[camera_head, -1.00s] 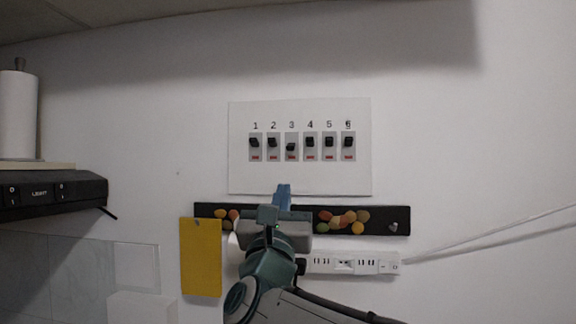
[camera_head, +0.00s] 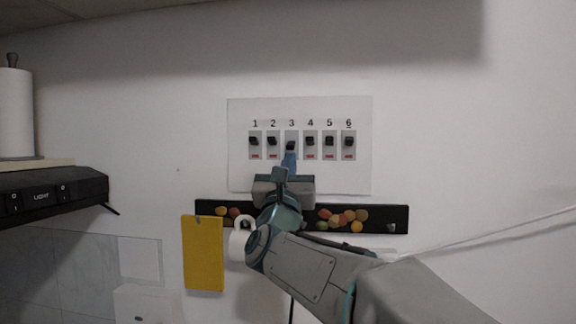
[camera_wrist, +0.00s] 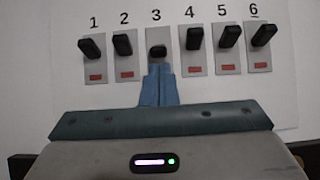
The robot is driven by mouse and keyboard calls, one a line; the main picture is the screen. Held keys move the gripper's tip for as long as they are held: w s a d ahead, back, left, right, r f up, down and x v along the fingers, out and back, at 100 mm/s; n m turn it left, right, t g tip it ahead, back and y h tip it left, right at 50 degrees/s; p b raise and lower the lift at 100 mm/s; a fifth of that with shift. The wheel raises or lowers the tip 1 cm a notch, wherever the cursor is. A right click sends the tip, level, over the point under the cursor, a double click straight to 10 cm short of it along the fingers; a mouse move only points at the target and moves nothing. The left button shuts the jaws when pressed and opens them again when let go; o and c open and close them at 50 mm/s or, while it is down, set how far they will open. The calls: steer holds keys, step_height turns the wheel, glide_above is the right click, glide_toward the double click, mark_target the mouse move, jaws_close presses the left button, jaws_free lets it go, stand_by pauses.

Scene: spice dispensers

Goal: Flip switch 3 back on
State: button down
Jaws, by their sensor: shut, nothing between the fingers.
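A white panel (camera_head: 240,178) on the wall carries a row of numbered switches. Switch 3 (camera_wrist: 158,52) has its black lever low, while the levers of its neighbours, switch 2 (camera_wrist: 123,45) and switch 4 (camera_wrist: 194,40), sit higher. My gripper (camera_head: 290,157) is shut and empty, its blue fingertips pointing up just below the lever of switch 3. In the wrist view the fingertips (camera_wrist: 159,82) cover the lower part of switch 3's plate. I cannot tell whether they touch the lever.
A dark strip with painted fruit (camera_head: 400,219) runs below the panel. A dark appliance (camera_head: 50,192) and a paper roll (camera_head: 16,115) stand at the left. The wall right of the panel is clear.

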steer(key=shift+s+a+r+g+p, duration=0.1)
steer(key=shift+s+r+g+p, duration=0.25)
steer(key=shift+g, duration=0.55)
stand_by(0.5)
